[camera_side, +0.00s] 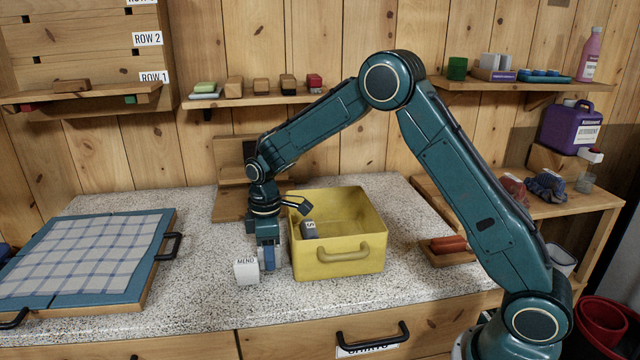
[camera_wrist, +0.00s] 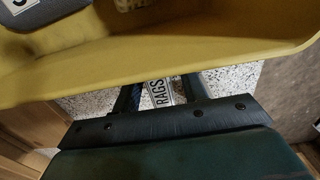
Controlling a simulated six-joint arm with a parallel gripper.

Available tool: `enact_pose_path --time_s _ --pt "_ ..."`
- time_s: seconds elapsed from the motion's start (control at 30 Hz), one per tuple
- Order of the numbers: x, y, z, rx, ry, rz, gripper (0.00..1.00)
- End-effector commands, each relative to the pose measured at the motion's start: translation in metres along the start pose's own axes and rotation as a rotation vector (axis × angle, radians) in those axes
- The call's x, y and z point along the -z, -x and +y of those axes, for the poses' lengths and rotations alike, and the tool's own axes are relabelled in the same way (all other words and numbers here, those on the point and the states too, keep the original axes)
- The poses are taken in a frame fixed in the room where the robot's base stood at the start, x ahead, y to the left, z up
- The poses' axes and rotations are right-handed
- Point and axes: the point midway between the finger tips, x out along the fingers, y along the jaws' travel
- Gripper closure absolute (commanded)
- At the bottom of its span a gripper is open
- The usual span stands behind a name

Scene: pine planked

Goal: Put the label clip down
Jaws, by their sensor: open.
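The label clip, with a white face reading RAGS (camera_wrist: 160,93), shows between my fingers in the wrist view. It is partly hidden by my gripper and the bin rim; I cannot tell whether it rests on the counter or touches the bin. My gripper (camera_side: 267,262) points down just left of the yellow bin (camera_side: 340,266), low over the counter. Its fingers (camera_wrist: 158,88) are open, one on each side of the label. In the side view the clip is not clearly visible.
A white block marked MEND (camera_side: 246,270) stands close left of my gripper. A grey labelled piece (camera_side: 309,230) lies in the bin. A blue-framed board with checked cloth (camera_side: 85,252) is at the left. Speckled counter (camera_side: 200,290) is clear in front.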

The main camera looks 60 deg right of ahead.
Motion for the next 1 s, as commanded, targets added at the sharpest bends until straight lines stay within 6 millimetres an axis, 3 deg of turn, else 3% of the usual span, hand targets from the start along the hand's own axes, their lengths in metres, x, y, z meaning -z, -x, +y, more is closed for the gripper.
enact_pose_path --time_s 0.6,0.8,1.0 --pt "0.0 0.09 0.0 -0.003 0.0 0.003 0.57" --pt "0.0 0.11 0.0 -0.002 0.0 0.002 0.57" --pt "0.0 0.115 0.0 -0.001 0.0 0.001 0.57"
